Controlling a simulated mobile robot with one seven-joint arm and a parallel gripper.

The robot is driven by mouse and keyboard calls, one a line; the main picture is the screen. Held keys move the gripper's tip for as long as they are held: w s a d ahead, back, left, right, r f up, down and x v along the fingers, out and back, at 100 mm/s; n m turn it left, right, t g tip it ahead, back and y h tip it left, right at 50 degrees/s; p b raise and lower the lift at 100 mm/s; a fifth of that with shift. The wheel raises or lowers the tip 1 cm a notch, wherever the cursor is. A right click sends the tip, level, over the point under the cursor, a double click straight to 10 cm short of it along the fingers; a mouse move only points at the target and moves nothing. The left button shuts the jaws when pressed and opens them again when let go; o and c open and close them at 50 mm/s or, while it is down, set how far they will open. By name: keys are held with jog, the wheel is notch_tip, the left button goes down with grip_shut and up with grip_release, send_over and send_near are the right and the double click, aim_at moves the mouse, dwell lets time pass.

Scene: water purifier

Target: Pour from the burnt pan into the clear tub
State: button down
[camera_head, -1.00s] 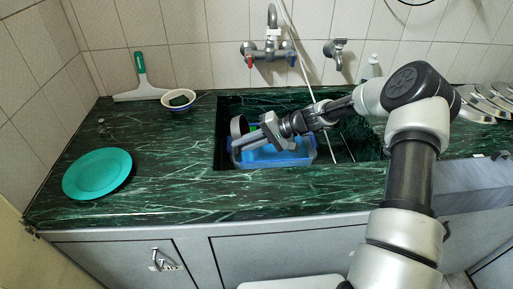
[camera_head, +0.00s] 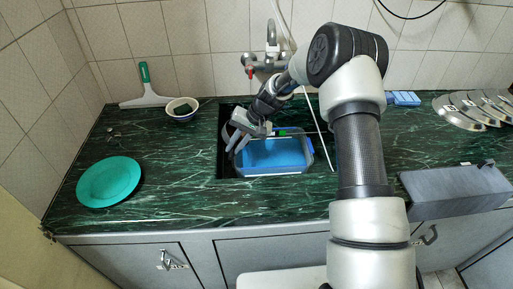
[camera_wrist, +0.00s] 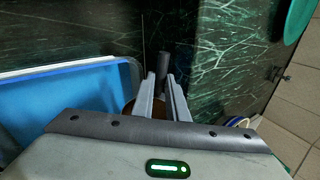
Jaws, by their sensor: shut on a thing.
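The clear tub (camera_head: 275,173), blue inside, sits in the sink in the head view. It fills the left of the wrist view, its pale rim (camera_wrist: 75,67) crossing the picture. My gripper (camera_head: 238,143) is over the left side of the sink, at the tub's left end. In the wrist view my gripper (camera_wrist: 160,88) is shut on the dark handle of the burnt pan (camera_wrist: 163,60). The pan's body is mostly hidden behind my gripper; a brownish part shows beside the fingers. I cannot tell the pan's tilt or what it holds.
The tap (camera_head: 266,62) stands behind the sink, with a thin pale hose hanging down beside it. A teal plate (camera_head: 108,182), a small bowl (camera_head: 182,109) and a squeegee (camera_head: 146,92) are on the left counter. Steel lids (camera_head: 478,108) lie at the right.

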jog(key=shift+h, duration=0.5)
jog(key=r+p, duration=0.1)
jog(key=r, duration=0.1)
jog(key=a+r+p, duration=0.1)
jog(key=r+p, duration=0.1)
jog(key=shift+a+r, duration=0.15)
jog(key=shift+r, duration=0.05)
jog(key=a+h+p, duration=0.1)
jog(key=a, duration=0.1)
jog(key=w+a+r+h+p, duration=0.1)
jog(key=h, duration=0.1)
jog(key=a+r+g+h+p, duration=0.1)
jog(key=a+h, duration=0.1)
jog(key=shift+w+a+p, duration=0.2)
jog(key=shift+a+p, duration=0.15)
jog(key=shift+p, duration=0.05)
jog(key=shift+w+a+r+h+b, duration=0.15)
jog(key=shift+a+h+b, duration=0.15)
jog(key=shift+a+h, duration=0.3)
jog(key=shift+a+r+g+h, duration=0.1)
jog(key=shift+a+g+h, duration=0.05)
jog(key=shift+g+h, duration=0.2)
